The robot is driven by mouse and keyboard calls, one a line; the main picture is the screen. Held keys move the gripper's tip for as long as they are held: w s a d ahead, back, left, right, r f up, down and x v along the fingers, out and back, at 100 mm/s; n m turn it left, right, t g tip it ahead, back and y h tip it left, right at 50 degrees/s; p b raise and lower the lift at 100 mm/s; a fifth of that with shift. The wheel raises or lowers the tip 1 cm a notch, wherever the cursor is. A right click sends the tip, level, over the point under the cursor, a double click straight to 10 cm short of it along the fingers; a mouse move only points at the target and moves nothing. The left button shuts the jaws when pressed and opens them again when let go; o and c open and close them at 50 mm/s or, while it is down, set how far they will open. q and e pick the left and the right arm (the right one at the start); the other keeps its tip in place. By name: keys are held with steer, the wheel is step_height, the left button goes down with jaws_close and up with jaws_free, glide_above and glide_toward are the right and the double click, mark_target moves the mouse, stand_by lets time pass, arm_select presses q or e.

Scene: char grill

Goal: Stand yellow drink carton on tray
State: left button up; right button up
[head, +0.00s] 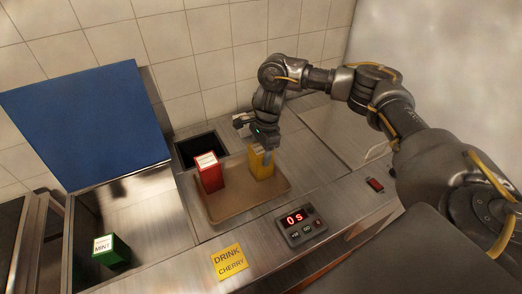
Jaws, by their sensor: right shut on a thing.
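The yellow drink carton (260,165) is upright at the right part of the brown tray (236,208). Its base appears to be on or just over the tray; I cannot tell if it touches. My right gripper (264,151) comes down from above and is shut on the top of the yellow carton, hiding part of it. A red carton (209,175) with a white top stands upright on the left part of the tray, apart from the yellow one. My left gripper is not in view.
A green mint carton (110,252) sits in the bin at left under a raised blue lid (88,125). A dark square opening (200,149) lies behind the tray.

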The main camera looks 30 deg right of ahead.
steer(key=shift+f, duration=0.15)
steer(key=o, duration=1.2)
steer(key=shift+r, duration=0.25)
steer(key=shift+w+d+r, duration=0.1)
steer(key=shift+r, duration=0.2)
steer(key=r, duration=0.3)
steer(key=d+r+b, duration=0.1)
steer(key=r, duration=0.3)
steer(key=r+b, duration=0.1)
steer(key=r, duration=0.3)
steer(key=shift+d, duration=0.3)
